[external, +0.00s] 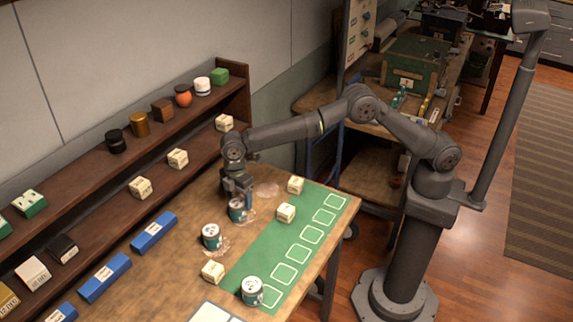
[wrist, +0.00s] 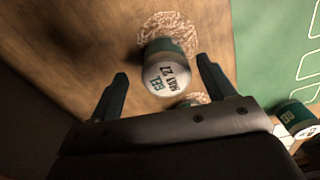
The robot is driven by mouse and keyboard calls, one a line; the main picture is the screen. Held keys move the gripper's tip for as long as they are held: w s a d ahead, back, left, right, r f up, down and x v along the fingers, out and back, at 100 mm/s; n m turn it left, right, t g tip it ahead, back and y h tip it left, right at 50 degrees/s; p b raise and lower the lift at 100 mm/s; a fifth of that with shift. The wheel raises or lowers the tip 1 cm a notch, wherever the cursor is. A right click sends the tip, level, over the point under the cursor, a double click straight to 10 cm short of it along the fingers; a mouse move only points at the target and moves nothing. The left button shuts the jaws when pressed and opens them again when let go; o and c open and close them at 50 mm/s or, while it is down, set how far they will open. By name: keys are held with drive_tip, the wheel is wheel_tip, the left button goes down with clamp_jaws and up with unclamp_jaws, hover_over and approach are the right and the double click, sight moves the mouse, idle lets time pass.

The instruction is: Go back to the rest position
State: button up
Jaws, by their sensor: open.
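My gripper (external: 237,199) points down over the left part of the worktable. Its fingers are apart in the wrist view (wrist: 162,82). A teal jar with a white lid (external: 237,211) is right beneath it; in the wrist view the lid (wrist: 166,78) reads "GEL MAY 27" and shows between the fingertips, with a gap on each side. I cannot tell how far the fingertips are above it. A second such jar (external: 211,237) stands nearer the camera. A third (external: 251,291) stands on the near end of the green mat (external: 262,255).
Cream boxes stand on or beside the mat: far (external: 295,185), middle (external: 286,213) and near (external: 212,272). A dark wooden shelf (external: 240,90) with jars and boxes runs along the wall. Blue bins (external: 154,233) lie along its foot. A green crate (external: 412,68) sits on a bench behind my arm.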

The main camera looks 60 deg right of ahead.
drive_tip(key=w+d+r, duration=0.2)
drive_tip(key=d+r, duration=0.4)
drive_tip(key=d, duration=0.4)
drive_tip(key=s+d, duration=0.9)
drive_tip(key=s, duration=0.3)
drive_tip(key=s+d+f+m, duration=0.1)
drive_tip(key=s+d, duration=0.8)
drive_tip(key=s, duration=0.3)
drive_tip(key=shift+d, duration=0.15)
drive_tip(key=o, duration=0.6)
drive_tip(key=shift+c, duration=0.2)
drive_tip(key=shift+f, duration=0.1)
